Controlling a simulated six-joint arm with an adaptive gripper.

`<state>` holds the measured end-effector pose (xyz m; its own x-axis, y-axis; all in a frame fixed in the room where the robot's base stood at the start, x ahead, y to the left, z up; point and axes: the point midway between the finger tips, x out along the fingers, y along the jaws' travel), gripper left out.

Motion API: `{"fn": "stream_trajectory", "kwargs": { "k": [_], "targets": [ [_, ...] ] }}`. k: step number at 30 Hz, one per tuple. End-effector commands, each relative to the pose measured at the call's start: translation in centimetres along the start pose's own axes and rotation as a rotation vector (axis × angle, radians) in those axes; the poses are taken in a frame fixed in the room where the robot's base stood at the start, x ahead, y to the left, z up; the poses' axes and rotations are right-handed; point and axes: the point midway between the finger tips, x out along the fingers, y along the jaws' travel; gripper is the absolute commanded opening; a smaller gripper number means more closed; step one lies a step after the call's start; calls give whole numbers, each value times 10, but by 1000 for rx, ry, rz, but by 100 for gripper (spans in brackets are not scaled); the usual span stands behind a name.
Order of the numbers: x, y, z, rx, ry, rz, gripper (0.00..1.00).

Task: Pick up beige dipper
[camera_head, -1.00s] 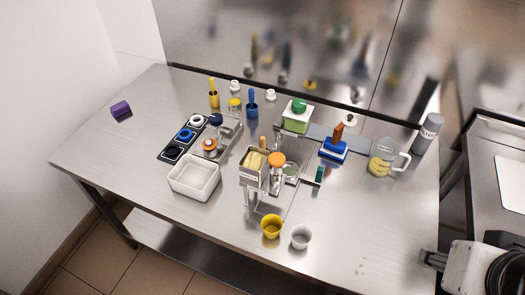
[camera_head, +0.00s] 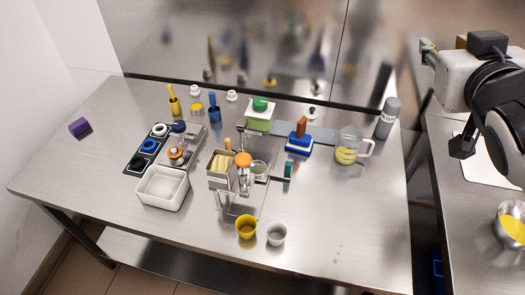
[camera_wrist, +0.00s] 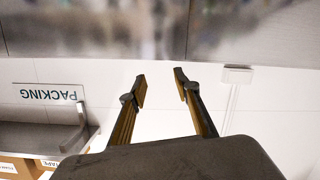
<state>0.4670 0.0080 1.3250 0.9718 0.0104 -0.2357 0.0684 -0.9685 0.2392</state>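A small tan upright piece (camera_head: 228,145) shows behind the metal box of yellowish sticks, near the middle of the steel table; it may be the beige dipper's handle, but its lower part is hidden and I cannot tell. A yellow dipper (camera_head: 173,100) and a blue dipper (camera_head: 214,108) stand at the back left. My gripper (camera_wrist: 160,77) is open and empty in the wrist view, its two fingers apart against a pale wall. My arm is at the right of the head view, away from the table's objects.
The metal box (camera_head: 222,184), a white tub (camera_head: 162,187), a yellow cup (camera_head: 246,228) and a grey cup (camera_head: 277,234) stand in the middle and front. A clear jug (camera_head: 350,148) and a grey bottle (camera_head: 387,118) are at the right. The front right tabletop is clear.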

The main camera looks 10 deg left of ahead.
Motion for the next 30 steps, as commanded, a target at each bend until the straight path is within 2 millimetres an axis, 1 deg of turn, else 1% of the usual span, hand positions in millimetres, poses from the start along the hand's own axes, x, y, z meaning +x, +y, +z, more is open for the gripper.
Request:
{"fn": "stream_trajectory", "kwargs": {
  "k": [1, 3, 6, 9, 14, 18, 23, 30],
  "targets": [
    [11, -6, -12, -22, 35, -24, 32],
    [23, -17, -29, -54, 86, -60, 32],
    [40, -35, -49, -97, 148, -119, 32],
    [56, -55, -62, -137, 200, -184, 32],
    [79, -90, -75, -192, 262, -294, 32],
    [97, -122, -77, -234, 300, -397, 32],
    [115, -158, -70, -273, 327, -517, 32],
    [137, -212, -45, -315, 340, -699, 32]
  ]
}}
